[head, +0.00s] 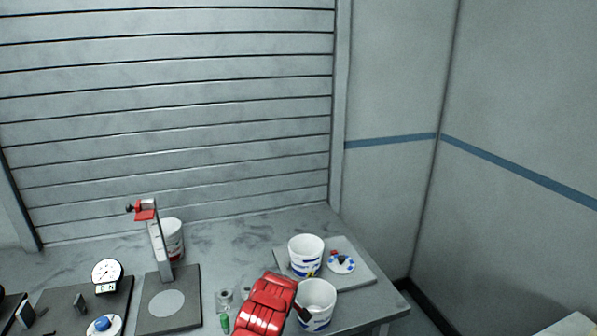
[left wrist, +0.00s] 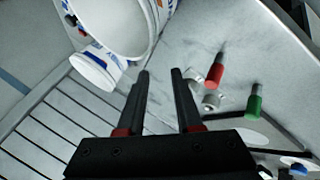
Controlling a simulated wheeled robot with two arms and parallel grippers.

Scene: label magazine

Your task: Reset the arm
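My left gripper (left wrist: 160,76) is open in the left wrist view, its two black fingers apart with only bare grey table behind the gap. In the head view a red arm link, apparently of my left arm, reaches in at the bottom centre, with a dark gripper part (head: 304,312) in front of or against a white bucket (head: 319,297); I cannot tell whether they touch. A large white bucket (left wrist: 118,22) also fills the upper left of the left wrist view, beyond the fingers. My right gripper is not in view.
Another white bucket (head: 305,255) and a round white piece (head: 341,262) stand on a grey plate (head: 362,278). A press stand (head: 160,245), a dial gauge (head: 107,274) and a blue button (head: 102,323) are left. Red (left wrist: 215,71) and green (left wrist: 255,101) pieces lie near the fingers.

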